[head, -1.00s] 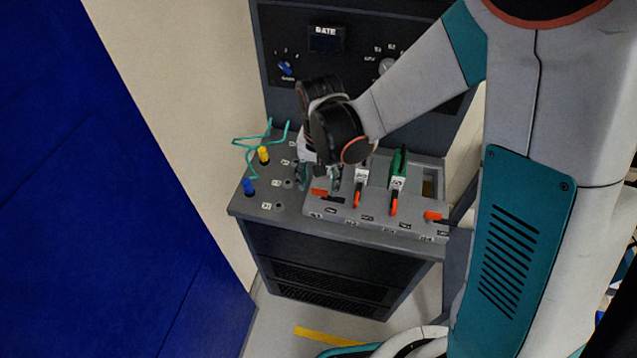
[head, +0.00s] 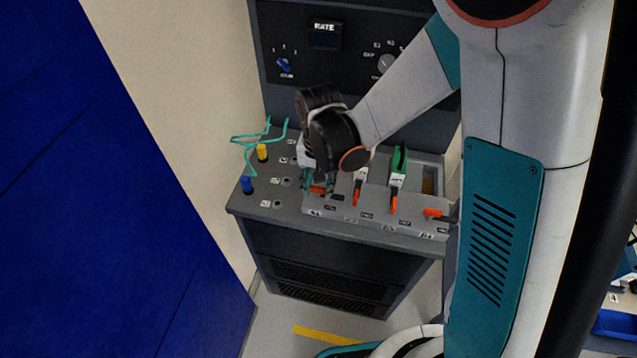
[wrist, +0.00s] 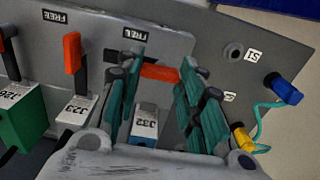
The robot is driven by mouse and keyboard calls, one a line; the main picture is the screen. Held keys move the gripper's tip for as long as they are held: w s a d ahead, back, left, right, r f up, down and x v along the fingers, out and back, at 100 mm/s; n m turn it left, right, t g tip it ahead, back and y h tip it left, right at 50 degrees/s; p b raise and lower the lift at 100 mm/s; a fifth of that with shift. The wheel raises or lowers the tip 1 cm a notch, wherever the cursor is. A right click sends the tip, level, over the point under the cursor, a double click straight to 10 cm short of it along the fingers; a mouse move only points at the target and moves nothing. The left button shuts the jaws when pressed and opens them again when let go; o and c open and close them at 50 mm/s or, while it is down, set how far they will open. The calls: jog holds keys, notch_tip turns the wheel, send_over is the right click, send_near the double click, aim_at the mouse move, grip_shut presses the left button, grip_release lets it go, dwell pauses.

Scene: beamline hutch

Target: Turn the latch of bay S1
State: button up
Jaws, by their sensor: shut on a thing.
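The orange latch of bay S1 (head: 318,190) is at the left end of the latch row and lies crosswise. In the wrist view this latch (wrist: 160,73) lies between the teal finger pads. In the head view my gripper (head: 319,180) is low over the left bay, and the wrist hides much of that bay. A blue module (wrist: 145,137) with a white label sits in the bay below the fingers.
Two neighbouring orange latches (head: 357,193) (head: 394,204) point toward the front edge. A green module (head: 399,160) stands behind one. The far right latch (head: 436,214) lies crosswise. Blue (head: 247,185) and yellow (head: 262,153) plugs with a teal cable stand at the left. A blue panel (head: 90,200) fills the left.

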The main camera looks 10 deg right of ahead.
jog(key=n+b, duration=0.1)
jog(key=n, duration=0.3)
jog(key=shift+n+b, duration=0.3)
jog(key=n+b, duration=0.1)
jog(key=n, duration=0.3)
jog(key=n+b, duration=0.1)
jog(key=n, duration=0.4)
jog(key=shift+n, duration=1.8)
jog(key=o, duration=1.1)
jog(key=shift+c, duration=0.2)
